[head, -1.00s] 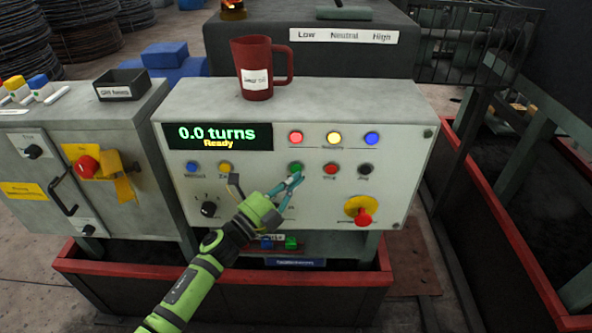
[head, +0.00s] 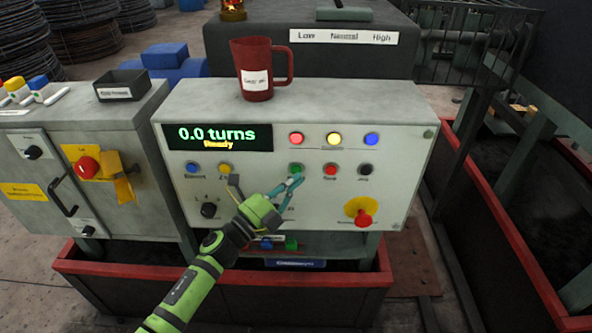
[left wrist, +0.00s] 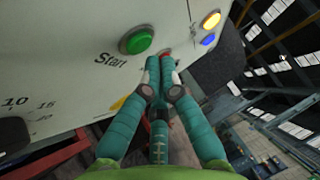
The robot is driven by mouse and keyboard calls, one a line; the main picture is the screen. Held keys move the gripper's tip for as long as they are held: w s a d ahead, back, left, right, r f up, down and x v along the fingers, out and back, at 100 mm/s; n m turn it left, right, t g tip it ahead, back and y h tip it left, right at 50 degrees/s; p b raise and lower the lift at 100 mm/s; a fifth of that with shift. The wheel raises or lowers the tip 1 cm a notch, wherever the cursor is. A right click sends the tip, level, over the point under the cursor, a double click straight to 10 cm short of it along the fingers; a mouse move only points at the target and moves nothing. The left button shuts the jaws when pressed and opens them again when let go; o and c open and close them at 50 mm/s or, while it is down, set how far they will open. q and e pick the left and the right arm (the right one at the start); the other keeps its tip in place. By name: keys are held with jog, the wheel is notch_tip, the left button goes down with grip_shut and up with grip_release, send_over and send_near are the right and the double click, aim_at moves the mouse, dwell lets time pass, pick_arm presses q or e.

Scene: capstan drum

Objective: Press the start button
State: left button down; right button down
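The green start button (head: 296,168) is on the light control panel, below the red indicator lamp. It also shows in the left wrist view (left wrist: 137,40), uncovered, beside the word "Start". My left gripper (head: 298,180) comes up from below, its teal fingertips just under the button in the head view. In the left wrist view its fingertips (left wrist: 161,62) lie together with nothing between them, to the right of and below the button in the picture. Whether they touch the panel cannot be told. My right gripper is not in view.
The display (head: 218,137) reads "0.0 turns" and "Ready". A red stop button (head: 330,170) and a dark button (head: 366,170) sit right of the start button. A red emergency knob (head: 363,217) is lower right. A dark red mug (head: 257,75) stands on top.

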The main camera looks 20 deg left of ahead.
pick_arm(q)
jog(key=shift+w, duration=0.15)
jog(key=shift+w+a, duration=0.15)
jog(key=shift+w, duration=0.15)
